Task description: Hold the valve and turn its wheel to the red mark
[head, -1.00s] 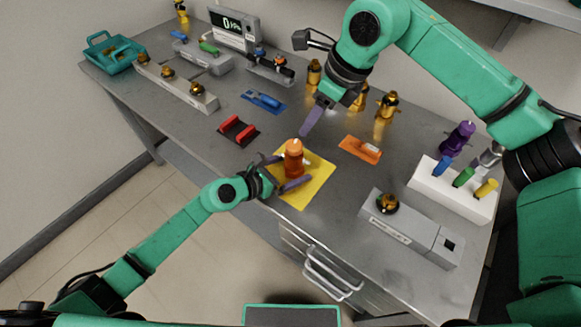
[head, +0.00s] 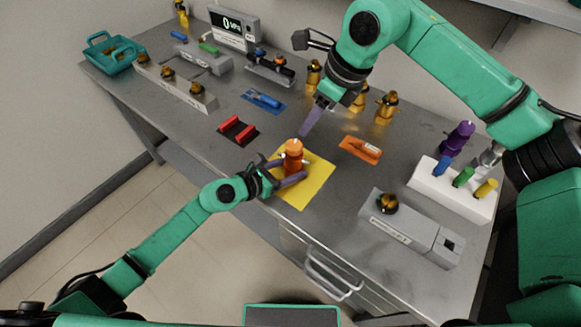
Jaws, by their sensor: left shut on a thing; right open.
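The valve (head: 293,158) is an orange upright body standing on a yellow mat (head: 312,190). Its wheel seems to be at the top, but its details and the red mark are too small to make out. My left gripper (head: 290,172) is shut on the valve, with its purple fingers around the lower body. My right gripper (head: 309,122) is open and empty, pointing down above the table behind the valve and apart from it.
An orange tool (head: 360,150) lies right of the mat. A dark mat with red blocks (head: 238,130) lies to the left. Several amber fittings (head: 386,107) stand behind. A white rack (head: 452,188) and a grey box (head: 412,228) are at the right.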

